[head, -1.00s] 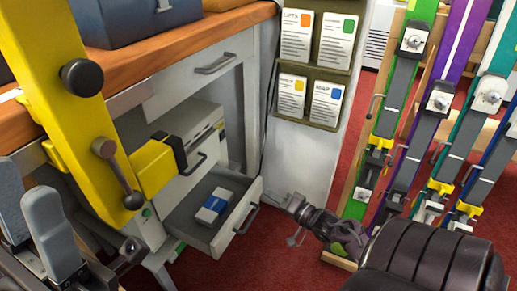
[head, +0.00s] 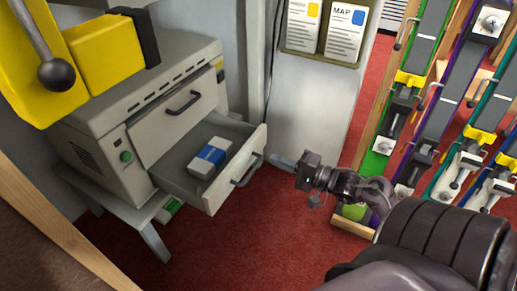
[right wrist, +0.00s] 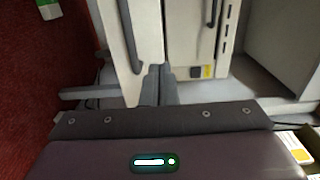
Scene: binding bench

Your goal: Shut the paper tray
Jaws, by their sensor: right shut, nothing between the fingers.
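The paper tray (head: 166,184) is a grey drawer pulled out of the low grey machine (head: 88,151). A white and blue pack (head: 209,159) lies in it. The tray front has a dark bar handle (head: 246,171). My right gripper (head: 276,160) is shut and empty, just right of the tray front. In the right wrist view, the closed fingertips (right wrist: 158,72) appear close to the tray front (right wrist: 151,30) and its handle (right wrist: 130,38); I cannot tell whether they touch. My left gripper is not in view.
A yellow device (head: 75,55) with a dark knob overhangs the machine at upper left. A shut panel with a handle (head: 183,102) is above the tray. Red floor (head: 240,245) is clear in front.

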